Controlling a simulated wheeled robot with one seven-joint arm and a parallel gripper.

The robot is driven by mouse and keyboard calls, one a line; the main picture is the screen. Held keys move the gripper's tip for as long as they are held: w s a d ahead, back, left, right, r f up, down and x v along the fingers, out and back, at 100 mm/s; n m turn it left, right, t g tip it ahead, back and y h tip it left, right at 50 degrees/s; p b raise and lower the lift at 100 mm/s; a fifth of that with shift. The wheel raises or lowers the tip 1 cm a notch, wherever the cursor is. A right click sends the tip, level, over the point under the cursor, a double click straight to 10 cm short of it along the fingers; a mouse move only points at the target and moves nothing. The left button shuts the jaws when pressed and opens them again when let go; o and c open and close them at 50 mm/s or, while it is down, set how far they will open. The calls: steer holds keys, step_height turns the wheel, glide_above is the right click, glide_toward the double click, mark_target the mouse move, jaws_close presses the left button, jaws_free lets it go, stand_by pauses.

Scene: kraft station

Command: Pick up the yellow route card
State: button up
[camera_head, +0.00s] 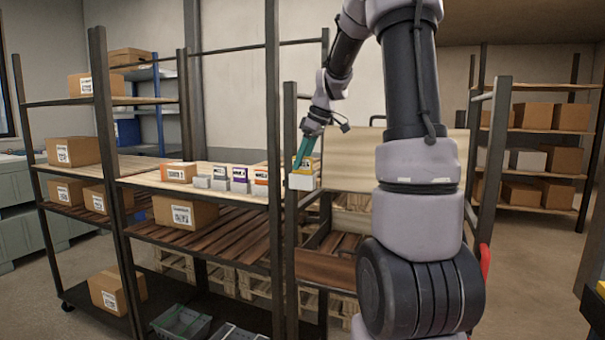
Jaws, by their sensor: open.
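A yellow card (307,168) shows at the right end of a row of small card holders on the shelf, above a white block-like holder (302,182). I take it to be the yellow route card; it is small and partly hidden by my gripper. My gripper (298,166) has teal fingers that point down at the card, right at its upper edge. The fingers are open. I cannot tell whether they touch the card or stand around it.
Other holders with teal (220,171), purple (239,173) and orange-red cards (261,176) stand to the left on the wooden shelf. A dark upright post (290,220) stands close to my gripper.

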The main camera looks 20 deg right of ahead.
jaws_close()
steer(key=shift+r, duration=0.1)
